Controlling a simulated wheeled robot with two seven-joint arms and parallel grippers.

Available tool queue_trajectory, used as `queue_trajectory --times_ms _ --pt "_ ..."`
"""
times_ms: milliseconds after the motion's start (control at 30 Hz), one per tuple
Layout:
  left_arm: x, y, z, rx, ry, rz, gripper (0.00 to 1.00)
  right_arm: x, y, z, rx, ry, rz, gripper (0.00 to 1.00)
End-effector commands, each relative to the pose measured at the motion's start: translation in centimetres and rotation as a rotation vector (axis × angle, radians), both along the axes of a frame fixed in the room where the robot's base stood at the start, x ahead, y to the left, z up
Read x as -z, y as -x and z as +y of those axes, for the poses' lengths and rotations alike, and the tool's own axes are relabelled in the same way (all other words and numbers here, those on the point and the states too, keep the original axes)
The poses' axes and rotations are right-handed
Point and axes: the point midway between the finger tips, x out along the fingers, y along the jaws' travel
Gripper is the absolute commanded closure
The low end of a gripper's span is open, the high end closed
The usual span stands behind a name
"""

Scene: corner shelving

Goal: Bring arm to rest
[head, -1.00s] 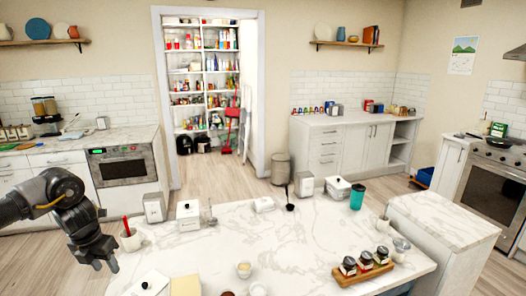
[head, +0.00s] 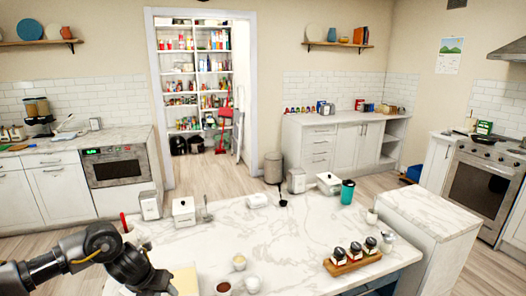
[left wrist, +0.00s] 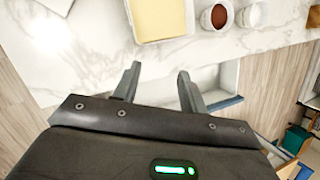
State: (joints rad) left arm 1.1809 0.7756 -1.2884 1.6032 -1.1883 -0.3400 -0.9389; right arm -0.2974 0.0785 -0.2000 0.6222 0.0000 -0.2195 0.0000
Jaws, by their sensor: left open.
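My left arm comes in from the lower left in the head view, and its gripper (head: 160,284) is low over the island's near left edge. In the left wrist view my left gripper (left wrist: 157,82) has its two fingers apart with nothing between them. Beyond the fingertips lie the marble island top (left wrist: 90,68) and a tray with a pale yellow block (left wrist: 158,18). My right gripper does not show in either view.
Two small cups (left wrist: 217,16) (left wrist: 250,15) stand beside the yellow block. On the island are a white canister (head: 184,211), a teal tumbler (head: 347,192) and a wooden tray of jars (head: 353,262). An open drawer (left wrist: 215,85) shows below the island edge. The island's middle is mostly clear.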

Motion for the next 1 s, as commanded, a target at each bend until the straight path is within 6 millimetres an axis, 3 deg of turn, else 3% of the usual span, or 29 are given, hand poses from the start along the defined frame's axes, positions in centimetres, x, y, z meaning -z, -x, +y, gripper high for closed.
queue_trajectory --times_ms 100,200,300,400,467,567,800,1000 --pt "3.1 2.1 -7.6 -0.063 0.155 -0.03 0.58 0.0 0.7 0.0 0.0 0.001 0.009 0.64" --pt "4.3 4.4 -14.1 -0.201 0.342 -0.048 0.58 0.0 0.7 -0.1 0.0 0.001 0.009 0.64" --pt "4.4 6.9 -18.7 -0.399 0.534 -0.033 0.58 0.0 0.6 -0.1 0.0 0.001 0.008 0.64" --pt "4.0 9.3 -21.1 -0.654 0.713 0.011 0.58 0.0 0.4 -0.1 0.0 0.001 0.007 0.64" --pt "3.8 10.7 -21.3 -0.834 0.808 0.048 0.58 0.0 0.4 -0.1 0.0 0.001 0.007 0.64" --pt "4.0 13.2 -20.1 -1.168 0.937 0.124 0.58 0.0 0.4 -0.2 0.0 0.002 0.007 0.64" --pt "6.4 20.8 -13.1 -1.947 1.048 0.274 0.58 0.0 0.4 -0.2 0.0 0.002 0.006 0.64" --pt "8.1 26.8 -8.7 -2.365 1.016 0.321 0.58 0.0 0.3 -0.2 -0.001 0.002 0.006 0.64"
